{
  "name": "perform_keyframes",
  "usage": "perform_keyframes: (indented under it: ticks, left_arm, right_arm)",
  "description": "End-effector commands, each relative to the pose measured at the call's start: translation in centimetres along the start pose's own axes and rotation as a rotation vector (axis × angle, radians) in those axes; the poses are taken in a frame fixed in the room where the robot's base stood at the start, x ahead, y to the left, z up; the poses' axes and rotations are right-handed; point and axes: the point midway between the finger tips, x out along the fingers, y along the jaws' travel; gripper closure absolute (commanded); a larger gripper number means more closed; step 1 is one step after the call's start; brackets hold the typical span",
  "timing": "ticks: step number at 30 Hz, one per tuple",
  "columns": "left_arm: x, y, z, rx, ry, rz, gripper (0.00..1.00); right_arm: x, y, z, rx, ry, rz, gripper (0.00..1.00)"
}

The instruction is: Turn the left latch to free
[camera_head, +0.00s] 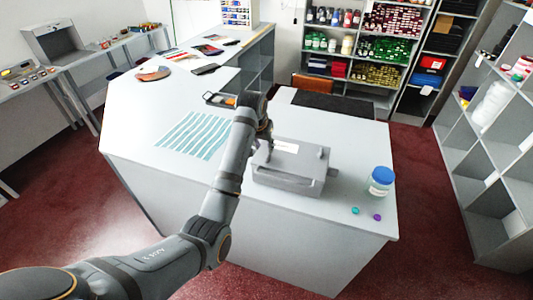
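A grey box (288,182) with a pale label (286,147) on its lid sits on the right part of the counter. A small raised grey piece (322,153), which looks like a latch, stands at the right of its lid. My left arm comes in from the left, and its gripper (267,142) points down at the left end of the box's lid. The left latch is hidden or too small to make out there. I cannot tell whether the gripper touches it, or whether its fingers are open or shut. My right gripper is not in view.
A clear jar with a blue lid (380,181) stands right of the box. A teal disc (355,210) and a purple disc (377,217) lie near the counter's front edge. Striped swatches (193,134) and a small dark tray (220,99) lie to the left. A dark mat (333,103) lies behind.

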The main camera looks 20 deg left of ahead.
Motion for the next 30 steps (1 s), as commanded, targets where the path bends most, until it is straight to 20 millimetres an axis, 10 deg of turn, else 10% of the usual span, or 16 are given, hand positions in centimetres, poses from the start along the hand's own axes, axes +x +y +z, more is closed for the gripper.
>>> perform_keyframes:
  ticks: [12, 22, 30]
  left_arm:
    - [7.3, 0.0, 0.0, 0.000, -0.002, 0.000, 0.66]
    - [8.0, 0.0, 0.0, 0.000, 0.001, 0.000, 0.66]
    - [8.0, 0.0, 0.0, 0.000, 0.001, 0.000, 1.00]
  right_arm:
    - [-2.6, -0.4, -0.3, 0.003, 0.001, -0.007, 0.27]
    - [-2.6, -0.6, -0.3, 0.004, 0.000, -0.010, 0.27]
    - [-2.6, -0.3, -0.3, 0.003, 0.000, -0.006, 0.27]
